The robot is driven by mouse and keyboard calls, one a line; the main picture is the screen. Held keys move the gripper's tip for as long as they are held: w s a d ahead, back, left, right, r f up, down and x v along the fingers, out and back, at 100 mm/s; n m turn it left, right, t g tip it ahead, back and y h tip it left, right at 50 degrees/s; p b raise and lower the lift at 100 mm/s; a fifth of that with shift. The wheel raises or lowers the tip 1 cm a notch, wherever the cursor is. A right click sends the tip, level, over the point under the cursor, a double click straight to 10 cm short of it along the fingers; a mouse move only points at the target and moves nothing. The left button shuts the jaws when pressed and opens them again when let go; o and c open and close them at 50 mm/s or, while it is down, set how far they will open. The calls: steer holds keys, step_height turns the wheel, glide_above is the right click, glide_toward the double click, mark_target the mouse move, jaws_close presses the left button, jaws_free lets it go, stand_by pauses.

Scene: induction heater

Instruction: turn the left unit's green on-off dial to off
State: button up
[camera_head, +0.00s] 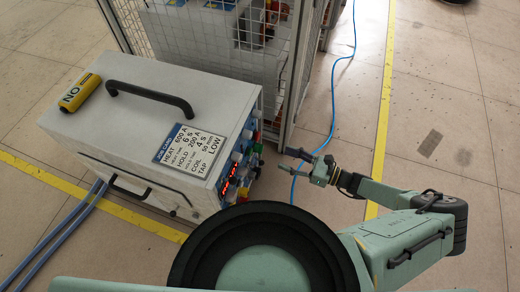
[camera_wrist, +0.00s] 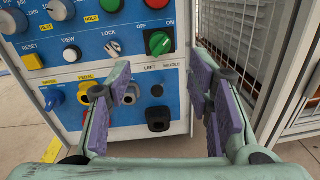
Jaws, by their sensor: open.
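The green on-off dial (camera_wrist: 160,42) is on the blue front panel in the wrist view, below a red button, with OFF printed at its upper left and ON at its upper right. Its pointer seems to lean toward ON, but it is small. My gripper (camera_wrist: 163,84) is open and empty, its purple-padded fingers standing apart below and either side of the dial, not touching it. In the head view my gripper (camera_head: 308,167) is to the right of the white heater unit (camera_head: 150,125), clear of its panel. The dial is not clear there.
Nearby on the panel are a red button (camera_wrist: 157,3), a lock switch (camera_wrist: 113,48) and a black socket (camera_wrist: 158,119). A mesh fence (camera_head: 275,50) stands behind and right of the unit. A blue cable (camera_head: 333,100) runs along the floor. Open floor lies to the right.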

mark_target(259, 149)
steer(key=x, duration=0.9)
steer(key=shift+w+a, duration=0.1)
jaws_close()
stand_by(0.4)
